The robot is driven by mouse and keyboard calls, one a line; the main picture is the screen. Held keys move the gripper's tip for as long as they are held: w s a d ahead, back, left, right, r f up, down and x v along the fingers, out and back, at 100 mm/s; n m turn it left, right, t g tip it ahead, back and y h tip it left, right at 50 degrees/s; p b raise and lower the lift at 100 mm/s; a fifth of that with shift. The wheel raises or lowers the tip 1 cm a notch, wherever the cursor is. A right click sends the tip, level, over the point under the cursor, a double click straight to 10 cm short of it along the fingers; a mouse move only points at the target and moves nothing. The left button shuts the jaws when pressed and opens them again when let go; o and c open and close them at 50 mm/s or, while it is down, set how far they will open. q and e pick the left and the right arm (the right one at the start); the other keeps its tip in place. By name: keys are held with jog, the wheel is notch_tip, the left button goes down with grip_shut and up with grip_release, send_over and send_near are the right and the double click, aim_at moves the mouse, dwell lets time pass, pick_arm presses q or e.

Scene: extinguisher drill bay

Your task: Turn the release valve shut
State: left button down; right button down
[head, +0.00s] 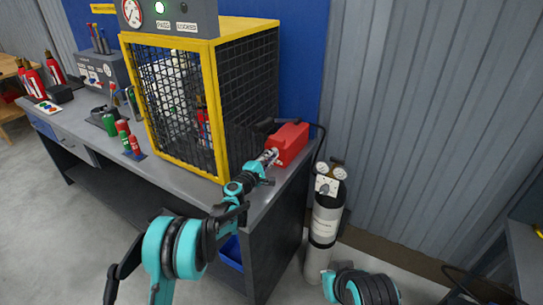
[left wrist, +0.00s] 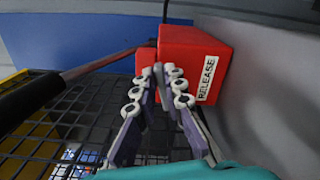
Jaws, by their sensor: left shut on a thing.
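The release valve is a red box (head: 291,143) on the right end of the grey bench. The left wrist view shows the same red box (left wrist: 208,55) with a white RELEASE label. A lever with a black grip (left wrist: 28,97) and a metal rod runs from the left to the box; the grip also shows in the head view (head: 264,126). My left gripper (head: 271,155) is at the box's near side, shut on a part of the valve. Its fingertips (left wrist: 165,70) largely hide that part. My right gripper is not in view.
A yellow-framed mesh cage (head: 218,110) stands just left of the valve, close to my left arm. A gas cylinder (head: 324,222) with gauges stands on the floor right of the bench (head: 180,182).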

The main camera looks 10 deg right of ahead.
pick_arm(q)
jog(key=shift+f+m, duration=0.15)
jog(key=shift+m, duration=0.6)
jog(key=shift+f+m, duration=0.15)
jog(key=shift+m, duration=0.6)
jog(key=shift+d, duration=0.1)
jog(key=c, duration=1.6)
grip_release()
jog(key=shift+s, duration=0.1)
jog(key=v, duration=1.2)
